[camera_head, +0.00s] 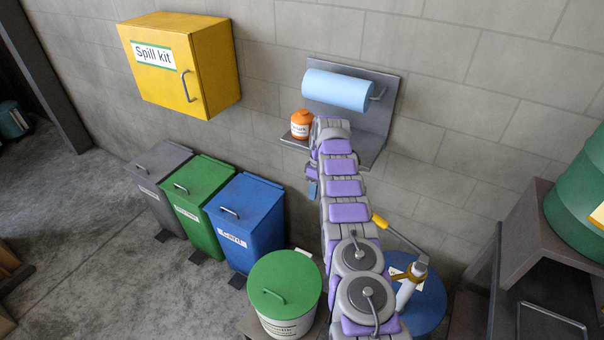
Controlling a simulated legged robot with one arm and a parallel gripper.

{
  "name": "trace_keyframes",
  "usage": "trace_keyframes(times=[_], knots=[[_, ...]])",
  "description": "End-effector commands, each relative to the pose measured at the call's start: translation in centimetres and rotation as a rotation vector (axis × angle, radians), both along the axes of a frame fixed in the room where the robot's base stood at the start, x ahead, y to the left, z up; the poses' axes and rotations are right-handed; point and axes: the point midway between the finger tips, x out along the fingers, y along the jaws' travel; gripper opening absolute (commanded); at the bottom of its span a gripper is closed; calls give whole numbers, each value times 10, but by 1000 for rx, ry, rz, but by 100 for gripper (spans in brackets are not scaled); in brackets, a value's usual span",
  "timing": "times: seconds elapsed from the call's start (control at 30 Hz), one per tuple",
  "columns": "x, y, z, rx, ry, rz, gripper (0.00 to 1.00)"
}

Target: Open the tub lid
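My purple and grey arm reaches from the bottom up to the shelf, just right of the orange tub. The end of my arm, with my gripper (313,187), appears to hang below the shelf edge. Its fingers are too small and hidden to read.
A blue paper roll (337,90) hangs above the shelf. A yellow spill kit cabinet (190,65) is on the wall. Grey (158,165), green (200,185) and blue (246,205) bins stand below it. A blue drum (426,300) with a pump stands right of my arm.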

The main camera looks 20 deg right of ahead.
Motion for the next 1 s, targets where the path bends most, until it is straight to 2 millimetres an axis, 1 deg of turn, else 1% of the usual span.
trace_keyframes(times=[0.2,0.27,0.37,0.57,0.73,0.87,1.0], knots=[[0,2,3,-2,0,-2,38],[1,4,9,-5,-1,-7,38],[0,11,25,-11,1,-24,38],[-10,35,75,-30,17,-82,38],[-26,57,115,-47,29,-134,38],[-43,74,144,-61,37,-174,38],[-67,92,172,-76,48,-215,38]])
